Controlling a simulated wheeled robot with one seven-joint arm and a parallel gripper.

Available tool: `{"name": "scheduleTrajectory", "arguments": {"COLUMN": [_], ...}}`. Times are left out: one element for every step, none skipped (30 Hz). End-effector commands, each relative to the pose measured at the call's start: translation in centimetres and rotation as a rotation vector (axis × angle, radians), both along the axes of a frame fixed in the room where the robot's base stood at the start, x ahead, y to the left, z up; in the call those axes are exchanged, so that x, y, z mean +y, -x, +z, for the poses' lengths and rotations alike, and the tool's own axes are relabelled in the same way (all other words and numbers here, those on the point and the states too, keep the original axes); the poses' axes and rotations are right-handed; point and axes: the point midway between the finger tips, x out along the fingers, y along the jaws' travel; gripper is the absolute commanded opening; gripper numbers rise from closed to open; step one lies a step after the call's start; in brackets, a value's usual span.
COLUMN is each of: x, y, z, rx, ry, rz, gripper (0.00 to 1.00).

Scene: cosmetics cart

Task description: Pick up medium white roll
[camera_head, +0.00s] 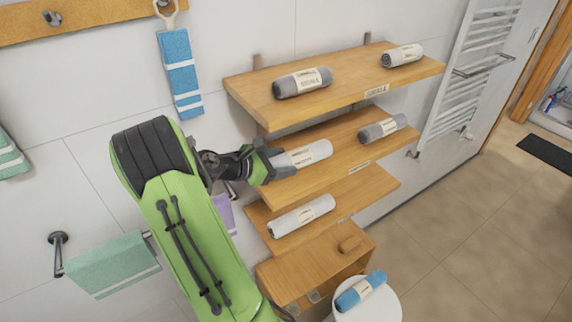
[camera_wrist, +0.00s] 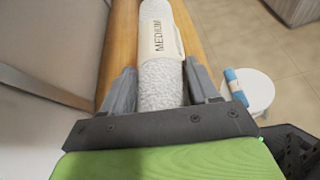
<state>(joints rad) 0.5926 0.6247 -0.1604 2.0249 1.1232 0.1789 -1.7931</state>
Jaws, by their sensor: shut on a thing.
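A white rolled towel with a paper band, the medium white roll (camera_head: 306,154), lies at the left end of the middle wooden shelf (camera_head: 340,158). In the wrist view the white roll (camera_wrist: 160,80) shows a band reading "MEDIUM". My gripper (camera_head: 268,163) reaches in from the left and is shut on the near end of this roll. In the wrist view my gripper's two fingers (camera_wrist: 158,88) press on either side of it. I cannot tell whether the roll is clear of the shelf.
Grey rolls (camera_head: 303,83) and (camera_head: 384,129) lie on the top and middle shelves. A white-grey roll (camera_head: 402,55) is at top right, and another white roll (camera_head: 301,216) is on the lower shelf. A blue roll (camera_head: 361,291) lies on a round white top (camera_head: 382,304).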

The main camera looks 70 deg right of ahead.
Motion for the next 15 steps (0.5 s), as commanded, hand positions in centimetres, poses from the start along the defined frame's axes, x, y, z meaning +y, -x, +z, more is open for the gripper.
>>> {"name": "scheduleTrajectory", "arguments": {"x": [0.9, 1.4, 2.2, 2.9, 3.6, 4.7, 5.5, 6.3, 7.3, 8.1, 8.9, 9.7, 10.4, 10.9, 11.5], "y": [-0.8, -1.3, -2.0, -2.5, -3.1, -3.9, -4.5, -5.1, -6.0, -6.6, -7.1, -7.9, -8.4, -8.7, -9.2], "z": [-0.1, -0.1, -0.1, -0.1, -0.1, -0.1, -0.1, -0.1, 0.0, 0.0, 0.0, 0.0, 0.0, 0.0, 0.0], "rx": [0.002, 0.003, 0.002, 0.002, 0.003, 0.003, 0.003, 0.003, 0.003, 0.002, 0.002, 0.002, 0.002, 0.002, 0.002], "ry": [-0.001, 0.0, 0.001, 0.0, 0.0, 0.0, 0.0, 0.002, 0.0, 0.001, 0.002, 0.002, 0.002, 0.002, 0.002], "rz": [0.007, 0.008, 0.008, 0.009, 0.009, 0.009, 0.009, 0.01, 0.01, 0.01, 0.008, 0.007, 0.007, 0.007, 0.004], "gripper": [0.24, 0.24, 0.24, 0.24, 0.24, 0.24, 0.24, 0.24, 0.24, 0.24, 0.24, 0.24, 0.24, 0.24, 0.24]}}
